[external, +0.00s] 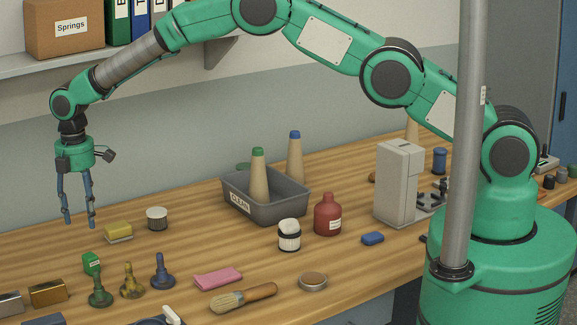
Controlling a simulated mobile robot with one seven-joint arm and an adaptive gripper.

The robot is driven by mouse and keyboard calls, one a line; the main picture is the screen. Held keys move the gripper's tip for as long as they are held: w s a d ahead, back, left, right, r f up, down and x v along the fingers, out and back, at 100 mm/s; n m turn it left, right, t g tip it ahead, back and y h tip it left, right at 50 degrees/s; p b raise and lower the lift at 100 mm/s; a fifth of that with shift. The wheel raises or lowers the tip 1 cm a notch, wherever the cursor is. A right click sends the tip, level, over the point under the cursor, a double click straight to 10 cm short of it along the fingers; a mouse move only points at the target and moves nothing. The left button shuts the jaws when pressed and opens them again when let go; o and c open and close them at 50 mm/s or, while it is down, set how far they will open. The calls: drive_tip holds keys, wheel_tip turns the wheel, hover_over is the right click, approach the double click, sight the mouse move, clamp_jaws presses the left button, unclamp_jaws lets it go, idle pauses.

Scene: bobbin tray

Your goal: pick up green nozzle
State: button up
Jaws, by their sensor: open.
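The green nozzle (100,296) stands upright on the workbench at the lower left, with a wide base and narrow top. A yellow nozzle (131,284) and a blue nozzle (162,274) of like shape stand to its right. My gripper (80,223) points down at the left, its two dark blue fingers apart with nothing between them. It is above and behind the green nozzle in the picture, not touching it.
A green box (91,263) stands just behind the green nozzle. A yellow sponge (118,231) and small cup (157,218) are farther back. A pink cloth (218,278) and brush (240,298) lie right.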

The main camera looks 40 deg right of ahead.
sight(83, 258)
drive_tip(key=shift+f+p, duration=0.3)
drive_tip(key=shift+f, duration=4)
drive_tip(key=shift+f, duration=0.1)
drive_tip(key=shift+s+d+f+p, duration=0.1)
drive_tip(key=shift+f+p, duration=0.05)
drive_tip(key=shift+f, duration=0.55)
drive_tip(key=shift+s+f+p, duration=0.1)
drive_tip(key=shift+f+p, duration=0.05)
drive_tip(key=shift+f, duration=1.65)
drive_tip(key=c, duration=1.2)
drive_tip(key=shift+r, duration=0.2)
